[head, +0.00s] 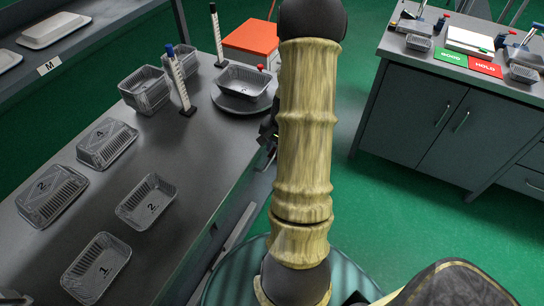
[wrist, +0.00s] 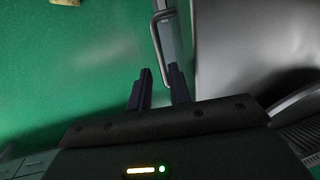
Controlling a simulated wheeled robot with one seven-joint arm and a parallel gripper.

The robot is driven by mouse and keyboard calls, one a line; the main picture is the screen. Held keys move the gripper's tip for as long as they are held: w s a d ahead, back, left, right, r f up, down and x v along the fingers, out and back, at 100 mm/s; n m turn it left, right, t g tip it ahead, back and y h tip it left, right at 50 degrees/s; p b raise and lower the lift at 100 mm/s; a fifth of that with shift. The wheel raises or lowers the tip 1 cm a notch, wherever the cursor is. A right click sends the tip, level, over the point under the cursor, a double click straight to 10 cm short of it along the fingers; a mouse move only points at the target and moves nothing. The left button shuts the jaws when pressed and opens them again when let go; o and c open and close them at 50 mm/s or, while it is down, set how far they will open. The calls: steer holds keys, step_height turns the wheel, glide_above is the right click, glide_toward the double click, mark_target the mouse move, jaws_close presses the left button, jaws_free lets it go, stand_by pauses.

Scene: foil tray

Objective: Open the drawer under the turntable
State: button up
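The round grey turntable (head: 240,106) stands near the far end of the left bench, with a foil tray (head: 243,82) on it. The drawer front below it is hidden behind my arm in the head view. In the wrist view a pale bar handle (wrist: 155,40) stands out from a narrow grey front (wrist: 177,32). My gripper (wrist: 160,92) is open, its two dark fingers apart with nothing visible between them. The handle's near end lies close to the right fingertip; I cannot tell whether they touch. In the head view my gripper (head: 268,132) is mostly hidden by my arm.
The bench (head: 150,130) holds several foil trays, some numbered, and upright marker posts (head: 180,82). An orange-topped box (head: 250,38) stands behind the turntable. Another bench with cabinets (head: 430,115) is on the right. Green floor (head: 375,210) between them is clear.

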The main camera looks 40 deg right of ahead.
mark_target(271, 160)
steer(key=f, duration=0.3)
steer(key=w+f, duration=0.1)
steer(key=f, duration=0.1)
steer(key=shift+a+f, duration=0.1)
steer(key=shift+a, duration=0.1)
jaws_close()
